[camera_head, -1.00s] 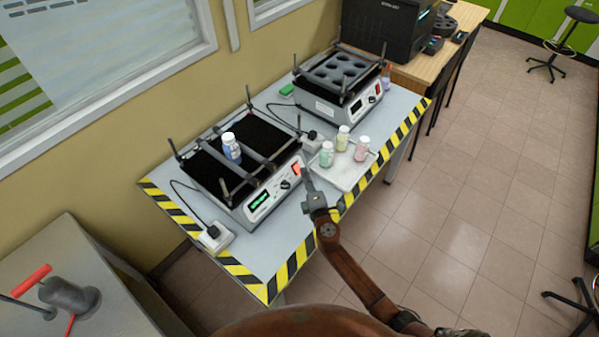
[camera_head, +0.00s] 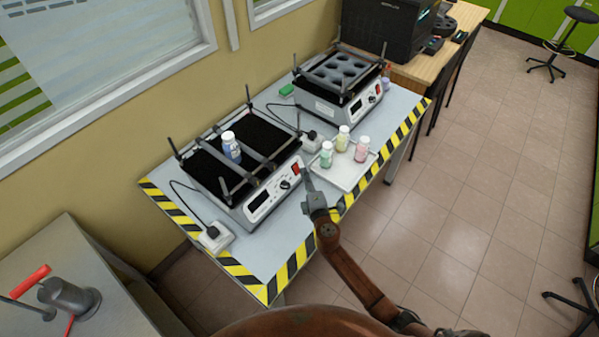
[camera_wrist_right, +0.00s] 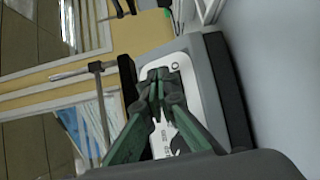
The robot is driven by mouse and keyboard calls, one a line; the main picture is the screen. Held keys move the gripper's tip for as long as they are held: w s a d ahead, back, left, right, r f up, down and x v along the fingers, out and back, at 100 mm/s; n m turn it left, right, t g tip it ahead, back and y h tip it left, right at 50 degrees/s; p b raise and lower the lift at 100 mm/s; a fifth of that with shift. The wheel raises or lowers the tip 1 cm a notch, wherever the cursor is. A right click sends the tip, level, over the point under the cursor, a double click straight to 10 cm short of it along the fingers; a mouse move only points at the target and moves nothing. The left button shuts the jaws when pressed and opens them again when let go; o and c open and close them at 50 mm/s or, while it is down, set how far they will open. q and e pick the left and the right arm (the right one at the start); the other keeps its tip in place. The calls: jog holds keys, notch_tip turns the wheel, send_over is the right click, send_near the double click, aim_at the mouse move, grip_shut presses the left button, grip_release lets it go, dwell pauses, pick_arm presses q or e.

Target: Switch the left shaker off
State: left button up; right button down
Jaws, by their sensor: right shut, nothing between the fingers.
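The left shaker (camera_head: 225,187) stands on the grey table, with a black platform and a white front panel (camera_head: 272,196). Its display (camera_head: 259,200) is dark. A red switch (camera_head: 296,169) sits at the right end of the panel. A blue bottle with a white cap (camera_head: 231,148) stands on the platform. My right gripper (camera_head: 305,175) is shut and empty, its tips close to the switch; I cannot tell if they touch it. In the right wrist view the shut fingers (camera_wrist_right: 157,85) point at the white panel (camera_wrist_right: 204,82) and hide the switch. My left gripper is out of view.
A second shaker (camera_head: 325,103) stands at the back right. A white tray (camera_head: 346,184) with three capped bottles lies just right of my gripper. Cables and a power block (camera_head: 215,238) lie at the left. Yellow-black tape (camera_head: 249,280) marks the table edges.

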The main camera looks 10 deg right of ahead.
jog(key=shift+s+d+r, duration=0.25)
jog(key=shift+s+r, duration=0.05)
jog(key=shift+s, duration=0.05)
jog(key=s+d+r+p, duration=0.2)
jog(key=s+r+p, duration=0.1)
jog(key=shift+s+d, duration=0.1)
jog(key=shift+d, duration=0.2)
dwell(0.4)
jog(key=shift+f, duration=0.1)
